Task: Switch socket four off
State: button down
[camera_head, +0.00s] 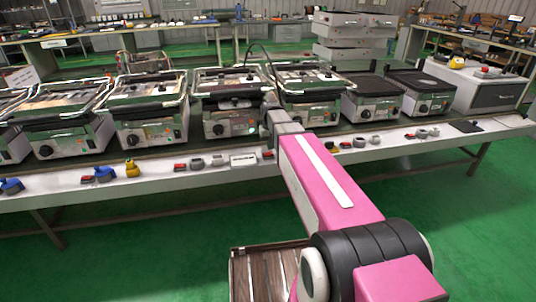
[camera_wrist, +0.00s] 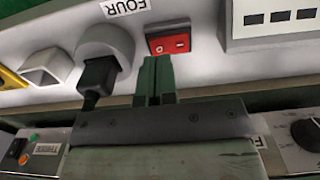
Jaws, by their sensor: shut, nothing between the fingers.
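A red switch (camera_wrist: 168,40) sits on the pale strip beside the label FOUR (camera_wrist: 125,7) in the wrist view. A round grey socket (camera_wrist: 103,42) is to its left, with a black plug (camera_wrist: 99,76) in it. My gripper (camera_wrist: 155,62) is shut and empty. Its green fingertips are close below the switch in the picture; I cannot tell whether they touch it. In the head view, a red switch (camera_head: 268,154) shows just left of my pink arm. The fingertips are hidden there.
A white slotted box (camera_wrist: 270,18) is right of the switch. Several contact grills (camera_head: 150,110) stand along the bench (camera_head: 150,190), one (camera_head: 228,105) close behind my gripper. More sockets and switches line its front strip. The green floor in front is mostly clear.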

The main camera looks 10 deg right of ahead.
aim_at(270, 152)
jog(key=shift+f, duration=1.15)
dwell(0.7)
jog(key=shift+r, duration=3.55)
jog(key=s+d+f, duration=0.2)
jog(key=s+f, duration=0.5)
jog(key=s, duration=0.3)
jog(key=s+d+f+m, duration=0.1)
jog(key=s+f, duration=0.6)
jog(key=s, duration=0.4)
jog(key=shift+d+f, duration=0.15)
jog(key=shift+d, duration=0.2)
jog(key=c, duration=1.8)
grip_release()
jog(key=shift+s, duration=0.1)
